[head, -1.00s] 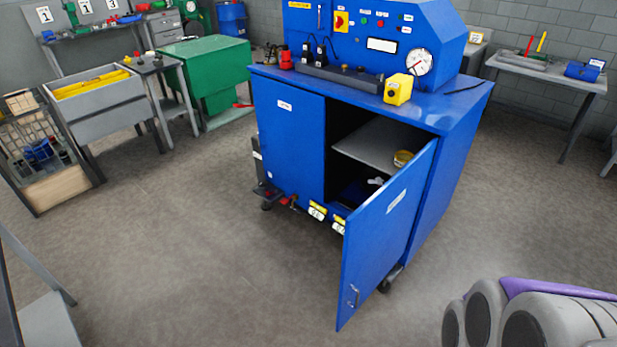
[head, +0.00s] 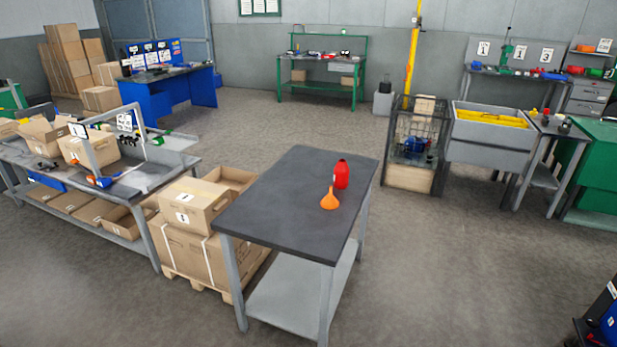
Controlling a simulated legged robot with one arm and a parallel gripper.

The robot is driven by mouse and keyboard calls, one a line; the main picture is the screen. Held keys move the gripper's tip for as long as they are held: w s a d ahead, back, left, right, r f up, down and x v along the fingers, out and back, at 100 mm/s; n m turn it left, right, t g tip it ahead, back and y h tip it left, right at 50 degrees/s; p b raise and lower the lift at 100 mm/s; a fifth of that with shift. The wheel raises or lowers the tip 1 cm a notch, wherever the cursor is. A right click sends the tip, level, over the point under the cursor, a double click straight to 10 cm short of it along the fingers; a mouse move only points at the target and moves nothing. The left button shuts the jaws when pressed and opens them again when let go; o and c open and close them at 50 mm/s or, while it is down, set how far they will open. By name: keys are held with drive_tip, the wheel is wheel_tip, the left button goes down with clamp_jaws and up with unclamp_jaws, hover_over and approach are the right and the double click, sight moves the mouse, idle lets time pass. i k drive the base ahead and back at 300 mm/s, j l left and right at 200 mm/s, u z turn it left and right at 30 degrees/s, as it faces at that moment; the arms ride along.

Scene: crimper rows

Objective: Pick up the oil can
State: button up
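A red rounded container (head: 341,173), which looks like the oil can, stands upright on the dark top of a grey table (head: 285,215), near its far right edge. Right in front of it on the same table is an orange funnel-shaped thing (head: 329,200); I cannot tell whether the two touch. No fine detail, such as a spout, can be made out on the red container. My gripper is not in view.
Cardboard boxes on a pallet (head: 188,245) stand against the table's left side. A workbench with boxes (head: 100,170) is further left. A wire cage cart (head: 414,150) stands behind to the right. The floor (head: 450,270) right of the table is clear.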

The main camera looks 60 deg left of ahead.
sight(341, 171)
drive_tip(key=u, duration=1.85)
drive_tip(key=i+l+u, duration=0.1)
drive_tip(key=i+l, duration=0.2)
drive_tip(key=i, duration=0.35)
drive_tip(key=i+l+u, duration=0.15)
drive_tip(key=i+l, duration=0.15)
drive_tip(key=i, duration=0.3)
drive_tip(key=i+l+u, duration=0.1)
drive_tip(key=i+l, duration=0.3)
drive_tip(key=i, duration=0.2)
drive_tip(key=i+l+u, duration=0.1)
drive_tip(key=i+l, duration=0.35)
drive_tip(key=i, duration=0.15)
